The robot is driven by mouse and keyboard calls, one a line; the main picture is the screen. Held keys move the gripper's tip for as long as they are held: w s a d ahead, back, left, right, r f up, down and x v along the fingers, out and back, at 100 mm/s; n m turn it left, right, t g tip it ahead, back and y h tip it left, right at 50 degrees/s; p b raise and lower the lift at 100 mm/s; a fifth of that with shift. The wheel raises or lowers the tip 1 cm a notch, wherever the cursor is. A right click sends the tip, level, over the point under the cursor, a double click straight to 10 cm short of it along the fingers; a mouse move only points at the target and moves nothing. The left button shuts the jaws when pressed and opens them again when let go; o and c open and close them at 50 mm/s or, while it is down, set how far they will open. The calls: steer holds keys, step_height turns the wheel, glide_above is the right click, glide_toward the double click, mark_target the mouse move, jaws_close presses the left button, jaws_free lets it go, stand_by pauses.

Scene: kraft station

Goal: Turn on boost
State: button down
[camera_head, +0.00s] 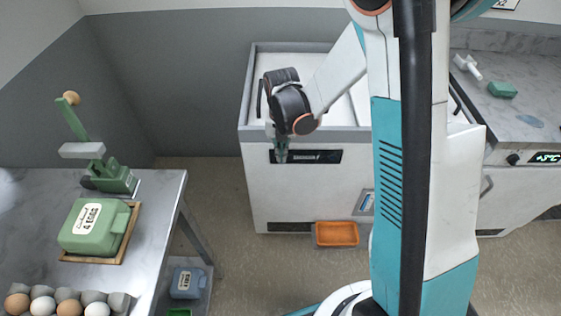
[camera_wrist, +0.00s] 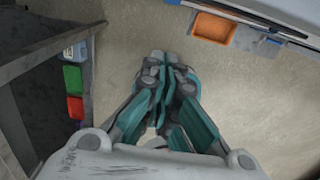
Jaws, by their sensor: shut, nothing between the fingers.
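A white chest freezer (camera_head: 285,195) with a grey rim stands against the back wall. A dark control strip (camera_head: 325,157) runs across its upper front, with small markings too small to read. I cannot make out a boost control on it. My gripper (camera_head: 281,156) points down in front of the strip's left part and hides some of it. Whether it touches the strip I cannot tell. In the wrist view my gripper (camera_wrist: 165,57) is shut and empty, with the floor below its fingertips. The freezer front shows at that view's upper right edge.
An orange tray (camera_head: 337,234) lies on the floor at the freezer's foot. A right counter (camera_head: 520,108) has a display (camera_head: 544,158). Floor between is clear.

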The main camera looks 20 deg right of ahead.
steer(key=w+d+f+b, duration=0.1)
steer(key=w+f+b, duration=0.3)
steer(key=f, duration=0.6)
steer(key=shift+d+f+b, duration=0.2)
steer(key=shift+f+b, duration=0.2)
steer(key=shift+b, duration=0.1)
